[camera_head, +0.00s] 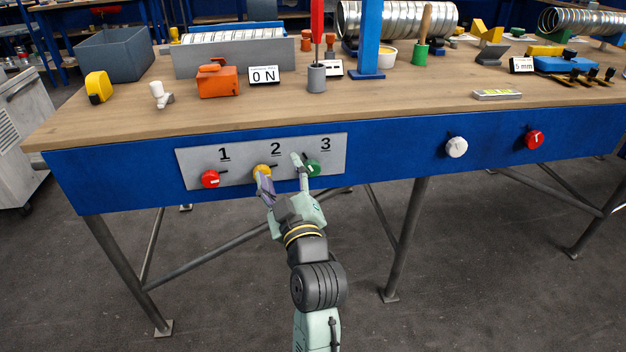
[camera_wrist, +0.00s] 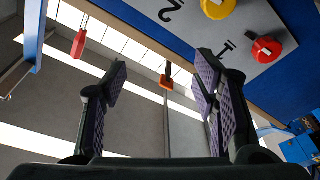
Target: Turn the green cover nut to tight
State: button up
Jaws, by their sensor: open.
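The green cover nut (camera_head: 314,168) is a round green knob under the number 3 on the grey panel (camera_head: 195,162) at the table's front. The right finger of my gripper (camera_head: 282,180) partly overlaps its left side in the head view; I cannot tell whether they touch. The left finger is in front of the yellow knob (camera_head: 262,170) under the number 2. In the wrist view my gripper (camera_wrist: 160,75) is open, with nothing between its fingers. The green nut does not show there.
A red knob (camera_head: 210,179) sits under the number 1. The red knob (camera_wrist: 266,49) and yellow knob (camera_wrist: 217,6) show in the wrist view. Farther right on the blue front are a white knob (camera_head: 456,147) and another red knob (camera_head: 534,139). Tools and boxes stand on the tabletop (camera_head: 130,118).

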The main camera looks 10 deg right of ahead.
aim_at(312, 170)
jog(key=s+d+f+g+h, duration=0.2)
jog(key=d+f, duration=0.5)
jog(key=d, duration=0.1)
jog(key=shift+m, duration=0.3)
jog(key=w+p, duration=0.2)
jog(key=w, duration=0.9)
jog(key=c, duration=1.2)
jog(key=shift+o, duration=0.2)
